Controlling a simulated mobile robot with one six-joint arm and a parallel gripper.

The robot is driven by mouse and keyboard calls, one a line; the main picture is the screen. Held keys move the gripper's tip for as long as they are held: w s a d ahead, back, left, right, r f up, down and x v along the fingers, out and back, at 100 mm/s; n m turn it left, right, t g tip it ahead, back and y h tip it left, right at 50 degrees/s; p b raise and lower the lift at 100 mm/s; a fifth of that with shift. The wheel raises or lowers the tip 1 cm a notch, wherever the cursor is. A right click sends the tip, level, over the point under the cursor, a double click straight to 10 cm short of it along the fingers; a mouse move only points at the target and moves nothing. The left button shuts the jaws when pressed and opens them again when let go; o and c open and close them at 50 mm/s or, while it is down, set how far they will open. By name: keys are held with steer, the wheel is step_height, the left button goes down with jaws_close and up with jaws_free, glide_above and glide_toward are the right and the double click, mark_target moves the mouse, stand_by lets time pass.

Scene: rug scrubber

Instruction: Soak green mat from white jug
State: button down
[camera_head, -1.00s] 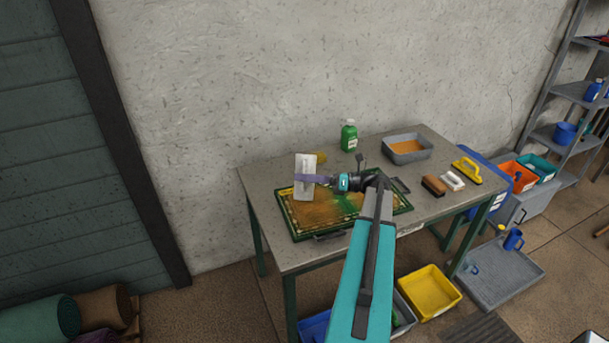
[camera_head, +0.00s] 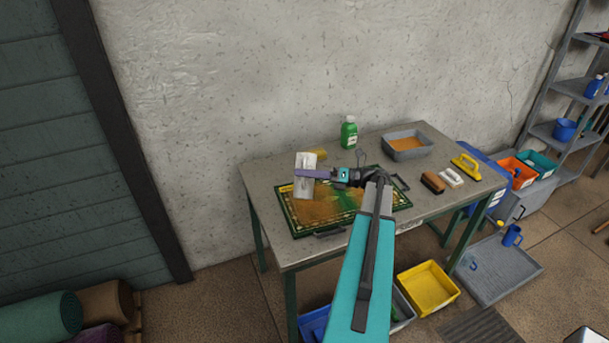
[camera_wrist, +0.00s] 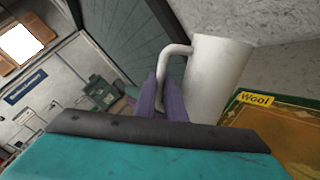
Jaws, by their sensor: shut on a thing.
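My gripper (camera_head: 318,174) is shut on the handle of the white jug (camera_head: 305,187) and holds it over the left part of the green mat (camera_head: 325,213). In the wrist view the jug (camera_wrist: 215,75) and its handle show between purple fingers (camera_wrist: 163,98). The mat has a dark green patterned border and brown and green areas in its middle; it lies on the table in a tray-like frame with handles. A yellow "Wool" label (camera_wrist: 256,99) shows at the mat's corner in the wrist view. I cannot tell whether liquid leaves the jug.
A green bottle (camera_head: 349,133) and a grey tray of orange liquid (camera_head: 408,146) stand behind the mat on the grey table (camera_head: 452,206). Brushes (camera_head: 433,183) and a yellow-handled tool (camera_head: 466,168) lie at right. The wall is close behind.

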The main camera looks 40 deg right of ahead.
steer(key=shift+d+r+m, duration=0.1)
steer(key=shift+m, duration=0.3)
stand_by(0.4)
steer(key=shift+w+d+m, duration=0.1)
steer(key=shift+m, duration=0.3)
stand_by(1.1)
steer(key=f+n+b, duration=0.1)
steer(key=n+b, duration=0.1)
steer(key=b, duration=0.1)
steer(key=shift+f+n, duration=0.1)
steer(key=shift+n, duration=0.3)
steer(key=shift+f+n+b, duration=0.25)
steer(key=shift+n+b, duration=0.75)
steer(key=shift+r+n+t, duration=0.1)
steer(key=shift+n+t, duration=0.2)
steer(key=shift+n, duration=0.1)
